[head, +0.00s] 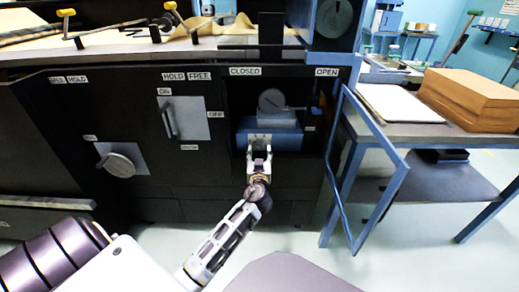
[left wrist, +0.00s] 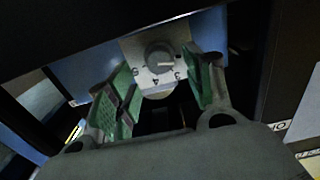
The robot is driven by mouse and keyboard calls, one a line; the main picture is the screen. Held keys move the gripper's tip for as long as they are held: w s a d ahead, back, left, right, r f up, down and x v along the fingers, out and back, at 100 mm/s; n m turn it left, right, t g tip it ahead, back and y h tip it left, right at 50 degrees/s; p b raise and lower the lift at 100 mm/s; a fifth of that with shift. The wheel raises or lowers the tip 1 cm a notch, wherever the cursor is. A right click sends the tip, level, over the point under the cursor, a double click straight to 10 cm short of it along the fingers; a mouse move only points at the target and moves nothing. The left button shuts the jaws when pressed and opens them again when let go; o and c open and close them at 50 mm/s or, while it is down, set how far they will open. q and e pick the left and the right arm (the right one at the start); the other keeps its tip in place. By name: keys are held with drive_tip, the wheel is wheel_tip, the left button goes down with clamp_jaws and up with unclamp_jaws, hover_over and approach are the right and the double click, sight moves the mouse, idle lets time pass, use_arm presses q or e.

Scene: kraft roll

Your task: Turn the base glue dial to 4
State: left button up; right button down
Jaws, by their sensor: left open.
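The numbered dial (left wrist: 159,58) is a dark grey round knob on a pale plate (left wrist: 131,47) set in a blue face. Its pale pointer mark points to the picture's right; a 3 and a 4 can be read below it. My left gripper (left wrist: 164,89) is open, its green-padded fingers spread on either side of the plate's lower part, with nothing between them that I can see held. In the head view my left gripper (head: 258,148) is at the blue box (head: 287,138) inside the open bay and hides most of the dial's plate. My right gripper is out of view.
Another round grey dial (head: 271,101) is above the blue box. The blue-framed door (head: 389,152) stands open to the right. A handle switch (head: 168,121) and a round knob (head: 119,164) are on the panel to the left. A table (head: 418,131) with brown stacks is at the right.

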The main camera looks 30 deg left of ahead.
sight(259, 146)
use_arm(q)
drive_tip(key=shift+b+x, duration=0.3)
drive_tip(key=shift+x, duration=1.75)
drive_tip(key=shift+c, duration=0.2)
drive_tip(key=c, duration=1)
